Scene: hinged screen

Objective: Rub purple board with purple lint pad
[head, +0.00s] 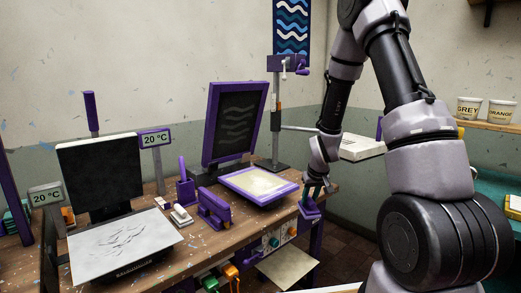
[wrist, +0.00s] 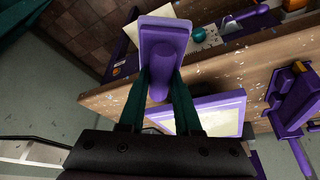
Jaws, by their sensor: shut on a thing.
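My gripper (head: 316,190) is at the right end of the workbench, with its dark green fingers (wrist: 161,84) closed around the handle of a purple lint pad (wrist: 164,42). The pad also shows below the fingers in the head view (head: 311,208); it is apart from the board, near the bench edge. The purple board (head: 259,182) lies flat on the bench, left of my gripper, with a purple rim and a cream surface. Part of it shows in the wrist view (wrist: 205,116), partly hidden by a finger and the gripper body.
A purple-framed dark screen (head: 235,122) stands raised behind the board. Left of the board are a purple tool (head: 214,210) and a purple holder (head: 186,190). A white scribbled board (head: 124,249) and a black screen (head: 101,176) are further left. A post (head: 276,130) stands behind.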

